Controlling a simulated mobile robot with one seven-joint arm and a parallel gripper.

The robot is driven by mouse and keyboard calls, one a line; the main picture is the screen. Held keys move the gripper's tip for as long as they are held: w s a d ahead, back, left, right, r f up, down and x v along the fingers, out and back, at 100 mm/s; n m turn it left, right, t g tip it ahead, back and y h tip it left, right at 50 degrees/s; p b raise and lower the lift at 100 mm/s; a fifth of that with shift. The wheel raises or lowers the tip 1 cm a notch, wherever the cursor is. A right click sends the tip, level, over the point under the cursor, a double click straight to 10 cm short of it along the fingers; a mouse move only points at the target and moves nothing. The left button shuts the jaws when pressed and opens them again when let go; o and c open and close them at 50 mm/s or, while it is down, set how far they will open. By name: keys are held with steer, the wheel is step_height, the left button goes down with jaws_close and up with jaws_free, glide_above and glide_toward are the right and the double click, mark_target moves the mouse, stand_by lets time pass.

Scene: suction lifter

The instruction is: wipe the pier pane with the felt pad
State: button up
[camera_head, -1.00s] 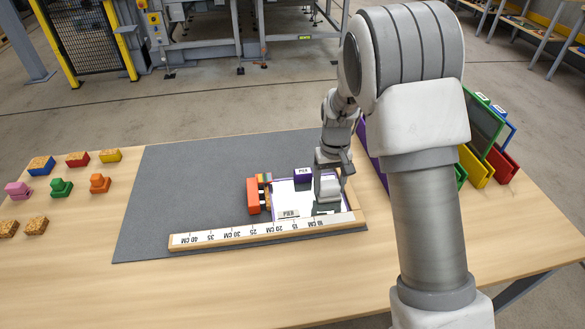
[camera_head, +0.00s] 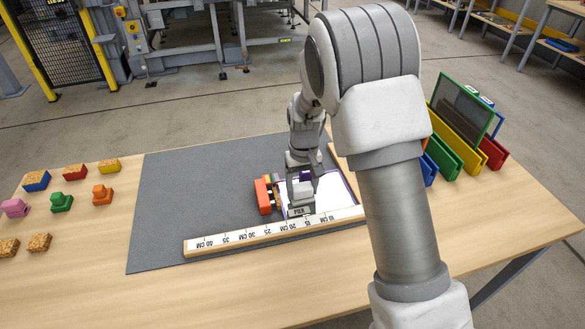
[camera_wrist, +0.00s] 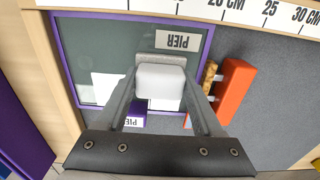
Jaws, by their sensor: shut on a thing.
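The pier pane lies flat on the grey mat, with a purple frame, a dark face and a "PIER" label; it shows in the wrist view (camera_wrist: 105,48) and partly in the head view (camera_head: 338,197). White patches cover part of its face. My gripper (camera_head: 301,192) is over the pane near the label, shut on a whitish block, apparently the felt pad (camera_wrist: 160,82). The pad's underside is hidden, so I cannot tell whether it touches the pane. A purple block labelled "PIER" (camera_wrist: 135,121) shows partly behind my fingers.
A white ruler (camera_head: 270,232) runs along the pane's near edge. An orange block (camera_head: 263,196) stands at its left. Coloured blocks (camera_head: 61,202) sit at the table's left, and framed panes stand in a coloured rack (camera_head: 458,150) at right. The mat's left part is clear.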

step_height(320, 180, up, 3)
steer(key=shift+s+a+p, duration=0.1)
steer(key=shift+a+p, duration=0.05)
steer(key=shift+p, duration=0.75)
steer(key=shift+r+p, duration=1.7)
steer(key=shift+r, duration=0.85)
